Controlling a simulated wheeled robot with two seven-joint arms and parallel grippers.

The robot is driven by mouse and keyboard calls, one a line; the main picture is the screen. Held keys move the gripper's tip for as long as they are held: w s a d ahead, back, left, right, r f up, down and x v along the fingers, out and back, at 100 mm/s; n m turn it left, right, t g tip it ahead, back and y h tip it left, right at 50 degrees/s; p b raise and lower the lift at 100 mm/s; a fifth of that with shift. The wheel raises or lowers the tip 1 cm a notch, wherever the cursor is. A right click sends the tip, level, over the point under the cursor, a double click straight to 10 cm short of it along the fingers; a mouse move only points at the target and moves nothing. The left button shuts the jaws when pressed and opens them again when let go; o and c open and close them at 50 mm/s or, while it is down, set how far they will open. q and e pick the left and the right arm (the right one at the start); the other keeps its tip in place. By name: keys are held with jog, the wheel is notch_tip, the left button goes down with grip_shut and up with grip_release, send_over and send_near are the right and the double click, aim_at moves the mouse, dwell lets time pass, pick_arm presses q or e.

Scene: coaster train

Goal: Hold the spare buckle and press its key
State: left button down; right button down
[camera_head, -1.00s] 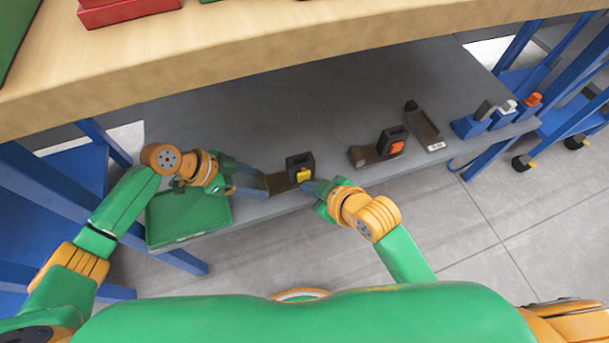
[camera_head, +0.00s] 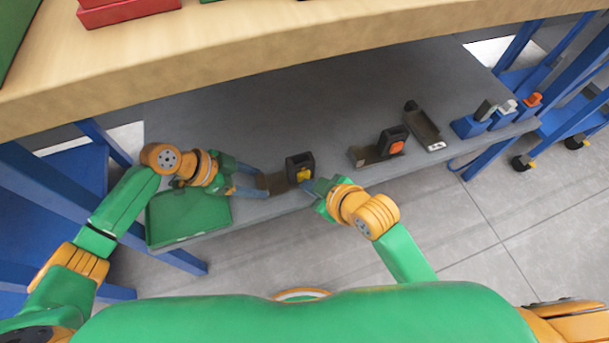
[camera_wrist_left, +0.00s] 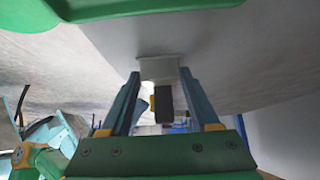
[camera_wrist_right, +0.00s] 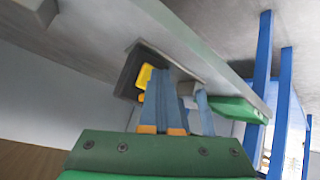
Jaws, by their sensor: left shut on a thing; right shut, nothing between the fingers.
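The spare buckle (camera_head: 293,164) is a dark block with a yellow key (camera_head: 303,174) and a brown-grey plate (camera_head: 276,183) on its left. It is at the grey shelf's front edge. My left gripper (camera_head: 261,184) is shut on the plate; the left wrist view shows the plate (camera_wrist_left: 158,68) between the fingers. My right gripper (camera_head: 310,184) is shut and empty, its tips close to the yellow key from the front right. In the right wrist view, the fingers (camera_wrist_right: 171,76) overlap the edge of the yellow key (camera_wrist_right: 144,76); I cannot tell if they touch.
A second buckle (camera_head: 391,140) with an orange key stands further right on the grey shelf (camera_head: 250,115). Beyond it are a grey channel-shaped part (camera_head: 426,128) and small blue blocks (camera_head: 470,126). A green tray (camera_head: 188,218) lies at the left. The wooden tabletop (camera_head: 300,55) overhangs the back.

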jog(key=shift+s+d, duration=0.2)
jog(key=shift+s, duration=0.4)
jog(key=s, duration=0.2)
jog(key=s+d, duration=0.1)
jog(key=s, duration=0.1)
jog(key=shift+s+d, duration=0.2)
jog(key=shift+s, duration=0.2)
pick_arm(q)
jog(key=shift+c, duration=0.2)
grip_release()
